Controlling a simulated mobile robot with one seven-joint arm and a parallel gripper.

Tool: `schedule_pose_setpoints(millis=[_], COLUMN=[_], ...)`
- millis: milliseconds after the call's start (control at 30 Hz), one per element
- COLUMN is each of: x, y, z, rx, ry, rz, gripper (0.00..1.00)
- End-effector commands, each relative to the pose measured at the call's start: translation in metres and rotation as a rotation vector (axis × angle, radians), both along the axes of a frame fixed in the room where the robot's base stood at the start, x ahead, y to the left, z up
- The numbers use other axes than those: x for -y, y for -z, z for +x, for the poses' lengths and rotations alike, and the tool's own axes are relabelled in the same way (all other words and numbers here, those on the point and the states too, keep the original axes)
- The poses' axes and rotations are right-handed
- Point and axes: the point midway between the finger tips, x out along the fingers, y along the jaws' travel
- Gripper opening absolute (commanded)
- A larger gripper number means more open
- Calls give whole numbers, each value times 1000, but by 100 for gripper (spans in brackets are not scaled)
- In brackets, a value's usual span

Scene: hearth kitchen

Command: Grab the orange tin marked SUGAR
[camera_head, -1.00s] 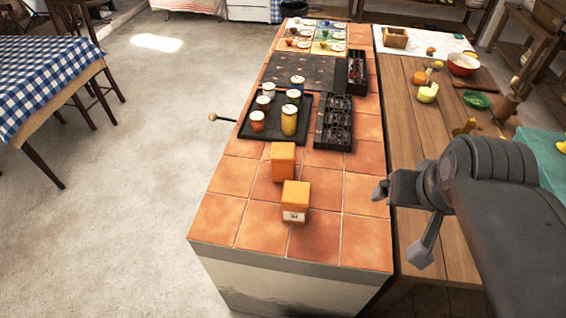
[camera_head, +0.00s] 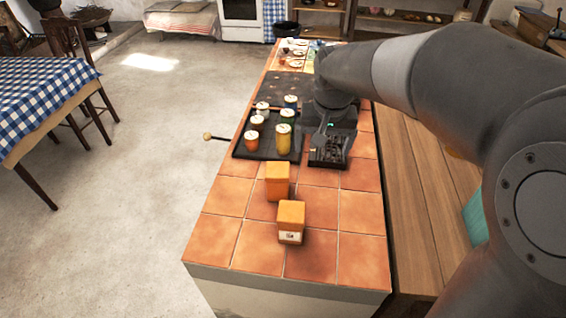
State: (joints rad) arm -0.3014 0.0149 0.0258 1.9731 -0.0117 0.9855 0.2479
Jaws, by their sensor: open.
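Two orange box-shaped tins stand on the tiled counter. The nearer tin (camera_head: 290,222) has a small white label low on its front, too small to read for certain. The farther tin (camera_head: 277,182) stands just behind it and slightly left, with no label showing. I cannot tell which one is marked SUGAR. My gripper (camera_head: 322,132) points down over the black compartment tray, beyond and to the right of both tins. It is open, holds nothing that I can see, and is apart from the tins. My arm hides part of the counter behind it.
A black tray (camera_head: 240,153) with several coloured jars stands behind the tins. The black compartment tray (camera_head: 328,160) is right of it. A handle with a round knob (camera_head: 207,136) sticks out past the left edge. The tiles (camera_head: 255,242) around and before the tins are bare.

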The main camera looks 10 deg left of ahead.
Motion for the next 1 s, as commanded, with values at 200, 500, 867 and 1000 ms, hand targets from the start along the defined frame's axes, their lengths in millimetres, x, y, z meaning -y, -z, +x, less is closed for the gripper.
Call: schedule_pose_setpoints(millis=[200, 500, 867, 1000], x=[-61, -116, -121, -121], y=[47, 95, 142, 155], z=[40, 62, 64, 64], rx=[-88, -155, -164, -163], ry=[-26, -41, -41, -41], rz=[-22, -46, -50, -50], gripper=[90, 90, 90, 90])
